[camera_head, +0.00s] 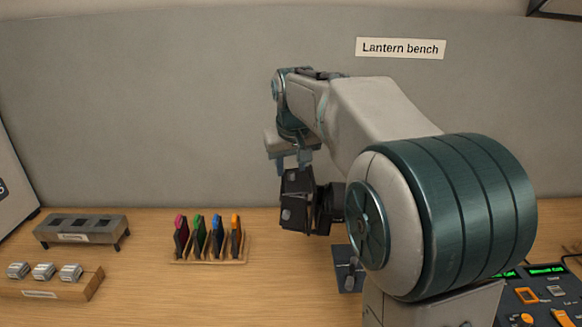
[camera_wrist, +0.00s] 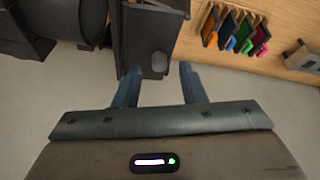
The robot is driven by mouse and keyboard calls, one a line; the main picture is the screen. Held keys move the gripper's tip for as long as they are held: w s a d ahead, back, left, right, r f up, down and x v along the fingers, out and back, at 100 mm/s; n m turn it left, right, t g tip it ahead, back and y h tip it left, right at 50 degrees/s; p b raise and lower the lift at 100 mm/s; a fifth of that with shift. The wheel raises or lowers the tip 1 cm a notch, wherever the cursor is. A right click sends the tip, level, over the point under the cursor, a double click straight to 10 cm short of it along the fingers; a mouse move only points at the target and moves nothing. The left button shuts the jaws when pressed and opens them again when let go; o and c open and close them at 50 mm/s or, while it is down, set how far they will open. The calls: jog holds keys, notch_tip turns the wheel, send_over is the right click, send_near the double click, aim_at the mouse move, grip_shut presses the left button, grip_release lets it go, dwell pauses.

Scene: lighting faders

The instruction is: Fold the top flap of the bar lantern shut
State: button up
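The bar lantern (camera_head: 322,208) is a black unit at the middle of the bench, partly hidden behind my arm. A dark square flap (camera_head: 297,185) with a grey tab stands out on its left side, apparently the top flap. My gripper (camera_head: 291,160) is just above this flap, pointing down. In the wrist view the flap (camera_wrist: 143,38) and its grey tab lie just beyond my fingertips (camera_wrist: 160,70). The fingers are apart with nothing visibly held. I cannot tell whether a finger touches the flap.
A dark plate (camera_head: 347,275) with a grey tab lies lower, beside my arm. A rack of coloured gels (camera_head: 210,262), a grey stand (camera_head: 82,230) and a wooden block with metal pieces (camera_head: 50,289) stand left. A fader console (camera_head: 540,300) is right. Bench between rack and lantern is clear.

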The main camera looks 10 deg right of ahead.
jog(key=shift+x, duration=0.9)
grip_shut()
